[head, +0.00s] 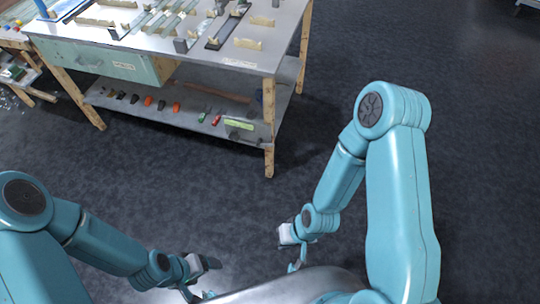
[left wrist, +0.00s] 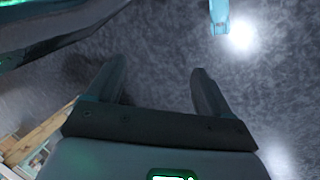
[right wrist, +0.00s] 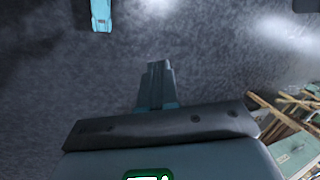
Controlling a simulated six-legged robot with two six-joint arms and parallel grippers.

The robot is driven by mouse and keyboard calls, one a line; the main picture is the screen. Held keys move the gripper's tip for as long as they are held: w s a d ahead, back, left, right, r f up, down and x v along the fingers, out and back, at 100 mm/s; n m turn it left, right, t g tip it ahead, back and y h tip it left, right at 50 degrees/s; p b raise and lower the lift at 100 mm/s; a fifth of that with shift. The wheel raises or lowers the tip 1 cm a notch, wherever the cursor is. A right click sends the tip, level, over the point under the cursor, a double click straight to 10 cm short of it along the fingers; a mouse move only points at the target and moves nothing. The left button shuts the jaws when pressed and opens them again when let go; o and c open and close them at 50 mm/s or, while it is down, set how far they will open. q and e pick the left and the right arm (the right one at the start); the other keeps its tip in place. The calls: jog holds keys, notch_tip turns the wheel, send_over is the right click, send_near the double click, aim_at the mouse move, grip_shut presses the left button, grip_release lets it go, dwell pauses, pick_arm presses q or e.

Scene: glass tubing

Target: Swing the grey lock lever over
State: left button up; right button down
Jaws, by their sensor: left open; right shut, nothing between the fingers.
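The workbench (head: 284,33) stands at the upper left of the head view. Long grey rails and small grey blocks lie on its top, among them a dark rail (head: 226,31) and a grey block (head: 181,46). I cannot tell which of these grey parts is the lock lever; it is too small to make out. My left gripper (head: 203,279) is open and empty, low in front of my body, and its spread fingers show in the left wrist view (left wrist: 158,75). My right gripper (head: 294,264) is shut and empty, and its fingers meet in the right wrist view (right wrist: 158,66). Both are well away from the bench.
Several beige holders (head: 250,44) also stand on the bench top. A green drawer (head: 92,61) hangs below it. The lower shelf (head: 187,113) carries several small coloured items. Another wooden bench (head: 14,40) is at the far left. The dark floor (head: 200,180) before the bench is clear.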

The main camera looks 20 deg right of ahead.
pick_arm(q)
jog(key=shift+o, duration=1.1)
notch_tip(320, 180, down, 12)
jog(key=w+b, duration=0.1)
jog(key=b, duration=0.9)
jog(key=shift+w+b, duration=0.35)
jog(key=shift+b, duration=0.05)
jog(key=w+a+f+t+b, duration=0.1)
jog(key=w+f+b, duration=0.1)
jog(key=f+b, duration=1.1)
jog(key=w+f+t+b, duration=0.1)
jog(key=w+f+b, duration=0.1)
jog(key=f+b, duration=1.2)
jog(key=shift+w+a+f+n+y+b, duration=0.15)
jog(key=shift+w+a+n+y+b, duration=0.2)
jog(key=shift+b, duration=0.3)
pick_arm(e)
jog(key=w+d+f+m+t+h, duration=0.2)
jog(key=w+f+m+t+h, duration=0.2)
jog(key=w+f+m+t, duration=0.3)
jog(key=w+d+f+m+t+h, duration=0.3)
jog(key=w+f+m+t, duration=0.4)
jog(key=w+f+m, duration=0.8)
jog(key=w+d+f+m+t+h, duration=0.3)
jog(key=w+f+m+t+h, duration=0.3)
jog(key=w+f+m, duration=0.5)
jog(key=w+f+t, duration=0.1)
jog(key=w, duration=0.3)
jog(key=shift+f+t, duration=0.4)
